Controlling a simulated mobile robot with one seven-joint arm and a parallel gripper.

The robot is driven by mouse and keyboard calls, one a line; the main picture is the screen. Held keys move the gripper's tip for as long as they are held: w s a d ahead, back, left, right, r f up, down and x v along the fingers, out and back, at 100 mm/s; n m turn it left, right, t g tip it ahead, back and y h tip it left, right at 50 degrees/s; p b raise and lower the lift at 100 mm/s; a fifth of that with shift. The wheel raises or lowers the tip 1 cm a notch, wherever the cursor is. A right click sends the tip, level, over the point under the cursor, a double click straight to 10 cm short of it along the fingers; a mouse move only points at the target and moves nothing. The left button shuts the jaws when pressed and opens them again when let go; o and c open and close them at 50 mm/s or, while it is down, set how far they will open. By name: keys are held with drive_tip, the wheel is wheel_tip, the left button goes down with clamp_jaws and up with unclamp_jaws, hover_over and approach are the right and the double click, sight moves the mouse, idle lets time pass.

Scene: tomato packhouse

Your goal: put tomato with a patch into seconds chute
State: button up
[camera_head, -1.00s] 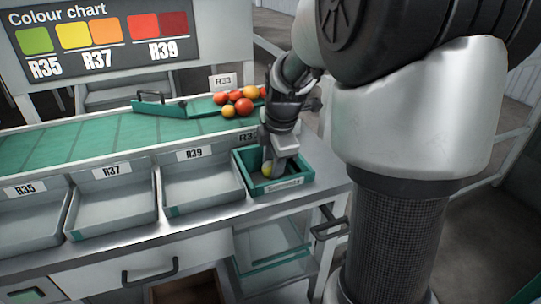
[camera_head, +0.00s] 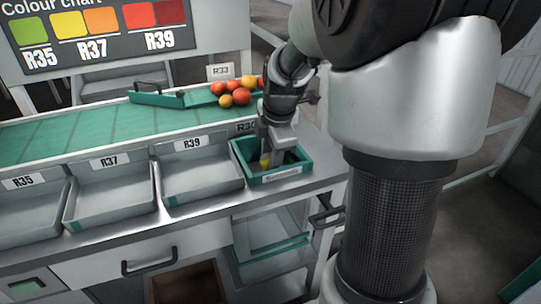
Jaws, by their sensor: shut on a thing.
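My gripper (camera_head: 275,158) points down inside the green-rimmed seconds chute (camera_head: 295,168) at the right end of the bench. It is shut on a yellow tomato (camera_head: 265,161), which sits between the fingers, low within the chute's walls. I cannot tell whether the tomato touches the chute floor, and no patch on it can be made out at this size.
Several red and orange tomatoes (camera_head: 241,97) lie at the right end of the green belt (camera_head: 110,130), behind the chute. Empty grey trays R35 (camera_head: 28,208), R37 (camera_head: 110,192) and R39 (camera_head: 200,174) stand left of the chute. A colour chart (camera_head: 95,35) stands behind.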

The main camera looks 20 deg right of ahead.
drive_tip(key=shift+f, duration=0.55)
idle(0.4)
drive_tip(key=o, duration=0.8)
drive_tip(key=c, duration=0.3)
drive_tip(key=shift+r+p, duration=2.75)
drive_tip(key=shift+r, duration=0.8)
